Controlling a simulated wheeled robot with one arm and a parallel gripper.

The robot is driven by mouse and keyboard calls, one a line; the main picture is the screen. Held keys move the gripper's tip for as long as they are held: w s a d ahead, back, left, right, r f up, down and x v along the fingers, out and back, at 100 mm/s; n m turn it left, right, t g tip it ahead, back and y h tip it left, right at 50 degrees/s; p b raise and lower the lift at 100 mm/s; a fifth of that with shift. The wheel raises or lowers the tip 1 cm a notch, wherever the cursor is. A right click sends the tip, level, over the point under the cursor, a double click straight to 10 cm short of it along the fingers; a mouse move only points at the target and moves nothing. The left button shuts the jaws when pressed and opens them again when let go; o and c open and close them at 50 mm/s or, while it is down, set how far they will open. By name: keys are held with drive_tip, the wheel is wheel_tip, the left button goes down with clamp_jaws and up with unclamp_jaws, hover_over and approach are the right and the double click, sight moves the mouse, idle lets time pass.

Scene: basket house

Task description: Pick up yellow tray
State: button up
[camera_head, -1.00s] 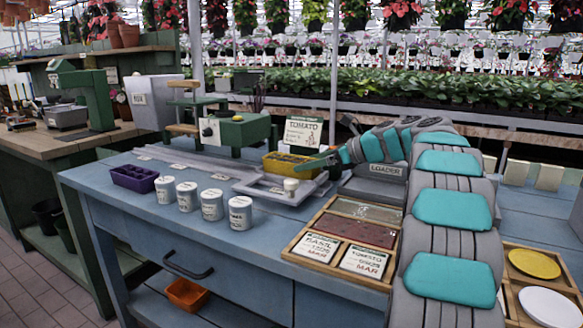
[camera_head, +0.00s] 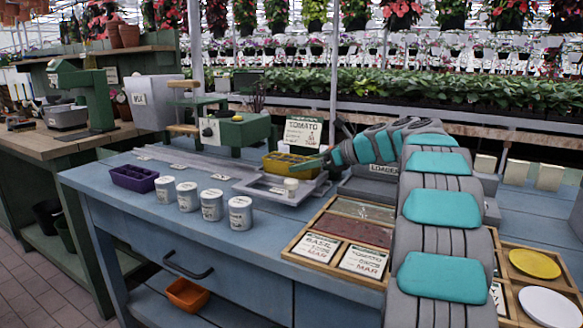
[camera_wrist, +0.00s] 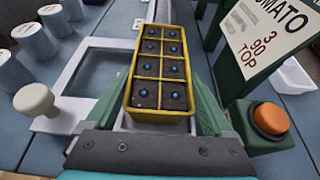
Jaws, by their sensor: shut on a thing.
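The yellow tray (camera_head: 286,166) sits at the near end of the grey fixture on the blue bench in the head view. In the wrist view the yellow tray (camera_wrist: 158,113) has several dark cells, each with a small blue dot. My gripper (camera_wrist: 165,120) has its green fingers on both sides of the tray, shut on its near part. In the head view my gripper (camera_head: 318,164) reaches the tray from the right. I cannot tell whether the tray is clear of the surface beneath it.
The grey frame (camera_wrist: 90,85) with a white knob (camera_wrist: 36,100) lies left of the tray. An orange button (camera_wrist: 270,118) and a tomato sign (camera_wrist: 265,35) stand close on the right. White canisters (camera_head: 212,205) and a purple tray (camera_head: 134,178) are on the bench.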

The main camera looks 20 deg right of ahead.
drive_tip(key=c, duration=0.4)
wheel_tip(320, 180, up, 9)
drive_tip(key=shift+r+p, duration=0.15)
drive_tip(key=shift+p, duration=0.5)
drive_tip(key=shift+c, duration=0.2)
drive_tip(key=shift+r, duration=0.4)
drive_tip(key=shift+s, duration=0.1)
